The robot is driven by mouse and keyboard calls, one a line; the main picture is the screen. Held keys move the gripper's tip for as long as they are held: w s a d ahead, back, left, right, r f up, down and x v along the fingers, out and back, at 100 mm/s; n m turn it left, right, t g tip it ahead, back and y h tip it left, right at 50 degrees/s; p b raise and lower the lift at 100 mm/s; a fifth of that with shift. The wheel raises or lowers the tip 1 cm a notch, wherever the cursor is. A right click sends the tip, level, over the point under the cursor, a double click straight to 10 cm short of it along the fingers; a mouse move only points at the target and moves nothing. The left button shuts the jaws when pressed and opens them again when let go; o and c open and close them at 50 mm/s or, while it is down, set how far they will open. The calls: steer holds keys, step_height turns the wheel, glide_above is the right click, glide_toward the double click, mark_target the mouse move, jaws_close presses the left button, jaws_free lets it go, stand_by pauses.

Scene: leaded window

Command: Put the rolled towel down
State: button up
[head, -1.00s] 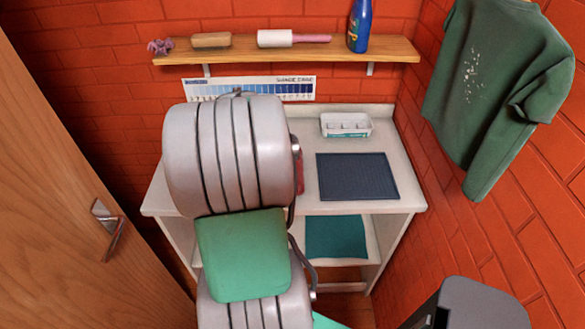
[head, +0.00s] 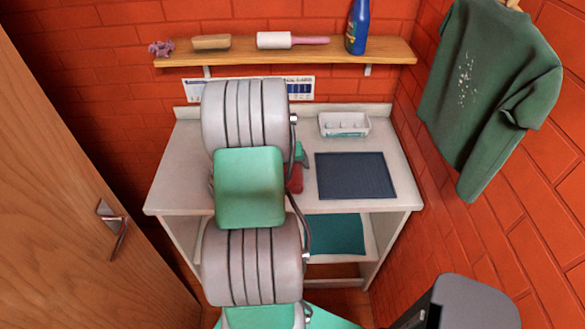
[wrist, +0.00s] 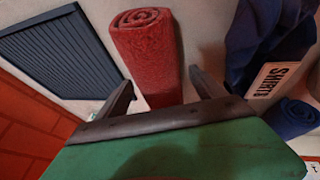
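The rolled towel is a red roll with a spiral end; in the wrist view the red towel (wrist: 146,55) rests on the pale counter, just beyond and partly between my fingertips. My gripper (wrist: 162,82) is open, with one finger to each side of the towel's near end; a narrow gap shows at the right finger, and contact at the left is unclear. In the head view only a small part of the red towel (head: 295,181) shows beside my arm, left of the dark mat (head: 355,176). My arm hides the rest of it and most of the gripper.
A white divided tray (head: 344,125) stands behind the mat. In the wrist view, dark blue cloth (wrist: 268,40), a "SHIRTS" label (wrist: 275,80) and a blue roll (wrist: 290,117) lie to the right. A shelf (head: 390,52) hangs above; a green shirt (head: 490,90) hangs right.

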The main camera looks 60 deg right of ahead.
steer(key=shift+r, duration=0.1)
steer(key=c, duration=1.4)
